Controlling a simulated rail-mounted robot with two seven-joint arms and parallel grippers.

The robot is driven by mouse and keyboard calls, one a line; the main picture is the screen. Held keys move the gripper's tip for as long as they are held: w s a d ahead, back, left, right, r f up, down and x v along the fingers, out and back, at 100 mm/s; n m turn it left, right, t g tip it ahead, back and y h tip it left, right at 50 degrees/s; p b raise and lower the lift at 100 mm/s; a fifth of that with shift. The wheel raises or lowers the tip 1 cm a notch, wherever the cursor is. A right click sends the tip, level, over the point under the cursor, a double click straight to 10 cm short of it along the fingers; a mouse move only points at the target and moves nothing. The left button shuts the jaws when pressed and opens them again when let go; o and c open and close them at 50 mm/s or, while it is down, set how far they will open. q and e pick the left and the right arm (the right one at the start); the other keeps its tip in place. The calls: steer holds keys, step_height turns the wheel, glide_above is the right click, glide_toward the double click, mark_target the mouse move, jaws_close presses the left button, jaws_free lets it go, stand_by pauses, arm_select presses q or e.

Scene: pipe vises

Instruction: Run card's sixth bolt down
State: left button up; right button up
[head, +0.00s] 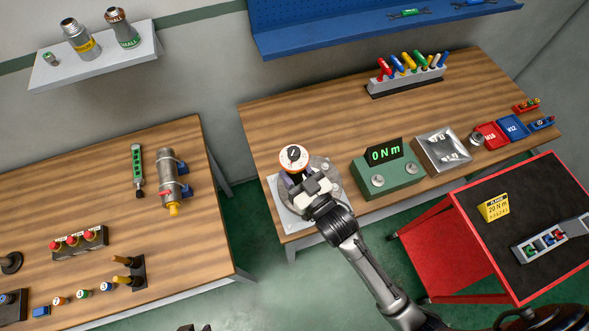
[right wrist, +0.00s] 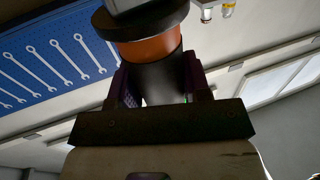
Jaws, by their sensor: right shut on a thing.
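My right gripper (head: 312,186) is shut on a tool with a black body and an orange-and-white dial head (head: 293,158). In the right wrist view its orange band and dark cap (right wrist: 150,45) stand above the fingers (right wrist: 158,90). The tool is over a round grey flange (head: 326,168) on a pale plate (head: 282,208) at the table's front left corner. The gripper and tool hide most bolts and the tool's lower end. The yellow card (head: 494,206) stands on the red cart; it reads 20 N m, its bottom digits too small to be sure of. My left gripper cannot be made out.
A green box (head: 388,178) with a display reading 0 N m stands right of the flange. Beyond are a metal tray (head: 443,150), red and blue bins (head: 513,126) and a rack of coloured-handled tools (head: 405,78). The red cart (head: 480,270) stands in front. The left table holds other fixtures.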

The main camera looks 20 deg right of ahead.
steer(key=shift+r, duration=0.1)
steer(key=shift+f, duration=0.4)
stand_by(0.5)
stand_by(0.7)
steer(key=shift+f+b, duration=0.3)
steer(key=shift+f, duration=0.1)
steer(key=shift+f+b, duration=0.3)
steer(key=shift+f, duration=0.3)
stand_by(0.6)
steer(key=shift+f, duration=0.25)
steer(key=shift+f, duration=0.1)
stand_by(0.8)
steer(key=shift+f, duration=0.15)
stand_by(0.4)
stand_by(0.4)
